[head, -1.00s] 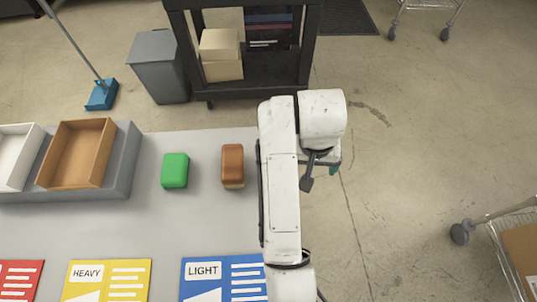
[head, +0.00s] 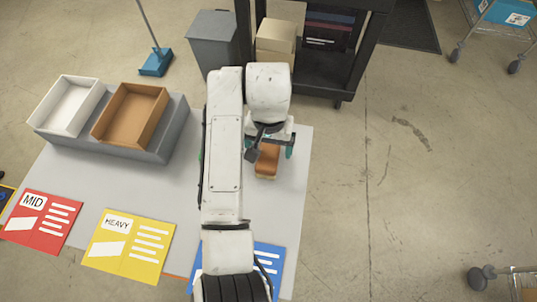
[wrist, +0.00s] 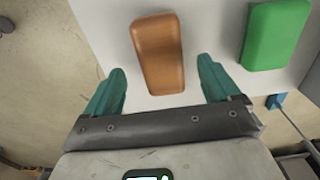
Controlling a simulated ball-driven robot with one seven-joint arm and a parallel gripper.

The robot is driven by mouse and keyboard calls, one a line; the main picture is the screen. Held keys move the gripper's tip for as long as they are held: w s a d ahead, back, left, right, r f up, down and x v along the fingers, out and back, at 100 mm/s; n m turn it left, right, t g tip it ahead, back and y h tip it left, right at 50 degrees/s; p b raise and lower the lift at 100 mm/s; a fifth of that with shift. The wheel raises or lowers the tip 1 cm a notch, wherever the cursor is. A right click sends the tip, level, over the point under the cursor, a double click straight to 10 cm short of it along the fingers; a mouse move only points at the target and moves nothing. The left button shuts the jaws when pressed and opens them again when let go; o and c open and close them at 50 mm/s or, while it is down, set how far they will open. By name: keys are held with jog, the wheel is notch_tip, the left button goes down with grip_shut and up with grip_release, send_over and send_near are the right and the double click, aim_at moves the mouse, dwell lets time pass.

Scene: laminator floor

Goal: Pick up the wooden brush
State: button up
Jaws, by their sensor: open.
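The wooden brush (head: 267,161) lies on the grey table near its right edge, partly hidden by my arm in the head view. It has a brown wooden top, and pale bristles show below it. My gripper (head: 270,143) is above the table, close to the brush. In the wrist view the brush (wrist: 158,52) lies ahead of and between the two teal fingers of my gripper (wrist: 162,85). The fingers are spread apart with nothing held between them. The green block (wrist: 275,35) lies to the right of the brush in the wrist view.
A white tray (head: 70,106) and an orange-brown tray (head: 131,116) sit on a grey stand at the table's back left. Red (head: 42,219), yellow (head: 128,246) and blue (head: 265,262) cards lie along the front. A dark cart (head: 345,62) and grey bin (head: 213,38) stand behind.

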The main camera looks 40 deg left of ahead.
aim_at(269, 153)
notch_tip(269, 153, down, 4)
jog(key=shift+a+f, duration=0.1)
jog(key=c, duration=1.5)
jog(key=shift+c, duration=0.4)
